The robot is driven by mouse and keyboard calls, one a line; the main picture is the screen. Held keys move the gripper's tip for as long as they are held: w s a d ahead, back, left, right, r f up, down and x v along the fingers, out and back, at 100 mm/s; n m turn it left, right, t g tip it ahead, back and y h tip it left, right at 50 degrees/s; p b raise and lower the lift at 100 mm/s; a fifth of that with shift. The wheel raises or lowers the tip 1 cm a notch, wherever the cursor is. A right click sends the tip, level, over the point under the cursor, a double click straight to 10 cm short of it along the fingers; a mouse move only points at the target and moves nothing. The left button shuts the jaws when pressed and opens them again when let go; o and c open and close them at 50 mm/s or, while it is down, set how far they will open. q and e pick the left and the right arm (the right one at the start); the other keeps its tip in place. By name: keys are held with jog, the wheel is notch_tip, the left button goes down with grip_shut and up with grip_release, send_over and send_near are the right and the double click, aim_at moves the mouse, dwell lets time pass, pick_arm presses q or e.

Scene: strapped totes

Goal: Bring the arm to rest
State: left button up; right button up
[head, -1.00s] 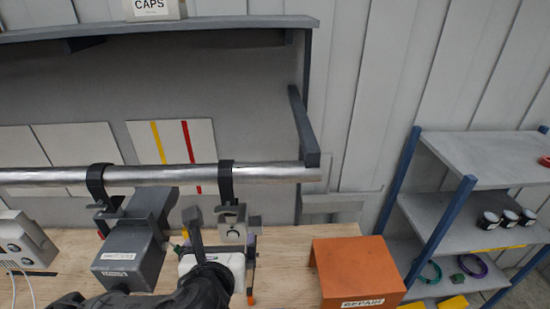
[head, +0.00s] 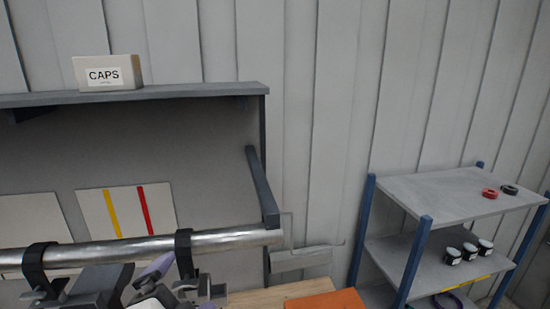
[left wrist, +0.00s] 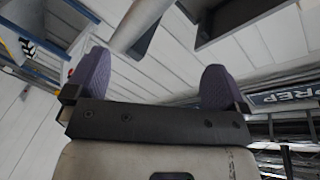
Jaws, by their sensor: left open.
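My left gripper (head: 180,288) is at the bottom edge of the head view, just below the metal rail (head: 215,239) and close to its hanging strap (head: 184,252). Only part of it shows there, including one purple finger. In the left wrist view, the left gripper (left wrist: 157,82) points upward with its two purple fingers wide apart and nothing between them. The rail appears beyond the fingers. My right gripper is in neither view.
A shelf above the back panel carries a CAPS box (head: 108,74). The orange box (head: 326,300) is cut off at the bottom. A grey rack (head: 445,192) with blue posts stands at right, holding rings and several dark jars. A PREP sign (left wrist: 285,96) shows in the wrist view.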

pick_arm(q)
jog(key=s+a+f+n+g, duration=0.2)
jog(key=s+a+f+n, duration=0.1)
jog(key=f, duration=0.6)
jog(key=s+a+f+n+g+y, duration=0.1)
jog(key=s+a+f+n+g, duration=0.15)
jog(key=f, duration=0.55)
jog(key=s+a+f+n+g, duration=0.2)
jog(key=f+n, duration=0.2)
jog(key=f, duration=0.5)
jog(key=s+f+n+g, duration=0.1)
jog(key=s+f+g, duration=0.5)
jog(key=s+f, duration=1)
jog(key=s, duration=0.3)
jog(key=shift+s+a+f+g, duration=0.25)
jog(key=shift+s+a+g, duration=0.1)
